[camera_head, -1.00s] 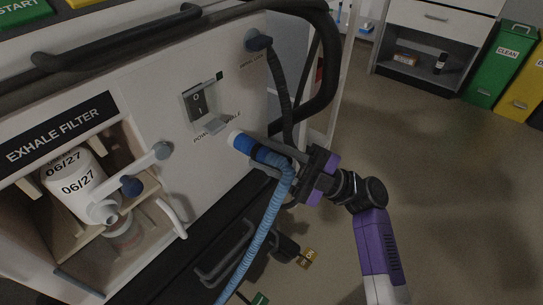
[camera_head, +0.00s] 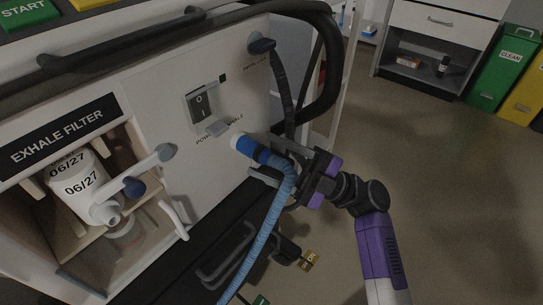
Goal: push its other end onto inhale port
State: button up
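The light blue corrugated hose (camera_head: 267,232) hangs down from a darker blue cuff (camera_head: 250,148) with a pale tip (camera_head: 236,139). My gripper (camera_head: 272,162) is at the cuff and hose end from the right and appears shut on it. The pale tip points at the white ventilator panel, just below the partly covered label that ends in "HALE" (camera_head: 235,122). The inhale port itself is hidden behind the cuff. I cannot tell whether the tip touches it or stands a little off. The hose's lower end runs out of the picture.
A power switch (camera_head: 202,105) with a small ledge sits left of the cuff. A dark hose (camera_head: 281,85) hangs from an upper port (camera_head: 262,45). The exhale filter (camera_head: 78,185) stands in an open bay at left. Open floor lies to the right, before green and yellow bins.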

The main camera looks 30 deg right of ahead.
jog(key=shift+d+f, duration=0.1)
jog(key=v, duration=0.7)
jog(key=shift+s+d+f, duration=0.15)
jog(key=shift+s+d, duration=0.05)
jog(key=shift+d, duration=0.1)
